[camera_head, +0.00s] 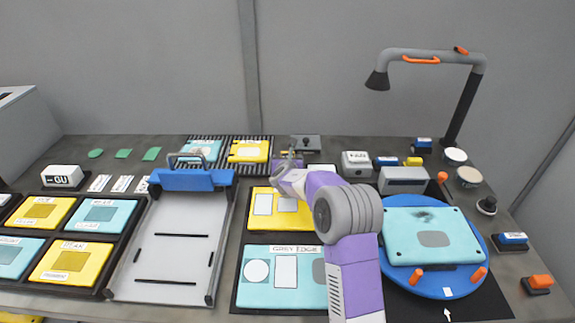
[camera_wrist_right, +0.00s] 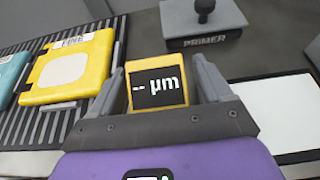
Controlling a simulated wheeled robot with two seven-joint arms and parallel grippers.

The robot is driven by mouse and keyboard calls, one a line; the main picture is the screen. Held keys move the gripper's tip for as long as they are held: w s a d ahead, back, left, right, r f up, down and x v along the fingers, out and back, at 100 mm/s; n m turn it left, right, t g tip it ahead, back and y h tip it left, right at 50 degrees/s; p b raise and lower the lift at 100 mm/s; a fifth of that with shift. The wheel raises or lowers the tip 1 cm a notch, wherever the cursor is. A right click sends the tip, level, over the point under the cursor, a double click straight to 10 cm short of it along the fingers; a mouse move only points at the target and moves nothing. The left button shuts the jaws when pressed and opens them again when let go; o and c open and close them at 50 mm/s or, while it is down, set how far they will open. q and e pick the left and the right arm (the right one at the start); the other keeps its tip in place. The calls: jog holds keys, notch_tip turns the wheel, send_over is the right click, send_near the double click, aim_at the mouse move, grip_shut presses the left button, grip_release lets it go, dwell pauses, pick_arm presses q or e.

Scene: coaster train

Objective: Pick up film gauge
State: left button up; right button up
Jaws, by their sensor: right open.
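The film gauge (camera_wrist_right: 157,88), a small yellow block with a black "-- µm" display, shows in the right wrist view between the two grey fingers of my right gripper (camera_wrist_right: 158,70). The fingers are open, one on each side of it. I cannot tell whether either finger touches it. In the head view my purple right arm reaches to the back middle of the table, with the right gripper (camera_head: 290,162) low near the surface. The gauge is mostly hidden there by the gripper. My left gripper is not in view.
A yellow plate (camera_wrist_right: 72,66) on a ribbed rack is left of the gauge. A grey primer block (camera_wrist_right: 203,25) with a knob stands behind it. A blue turntable (camera_head: 437,285) with a cyan plate and a lamp (camera_head: 430,57) are at the right. A grey tray (camera_head: 168,250) is left of centre.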

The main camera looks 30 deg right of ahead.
jog(key=c, duration=1.1)
jog(key=shift+c, duration=0.4)
jog(key=shift+r, duration=0.1)
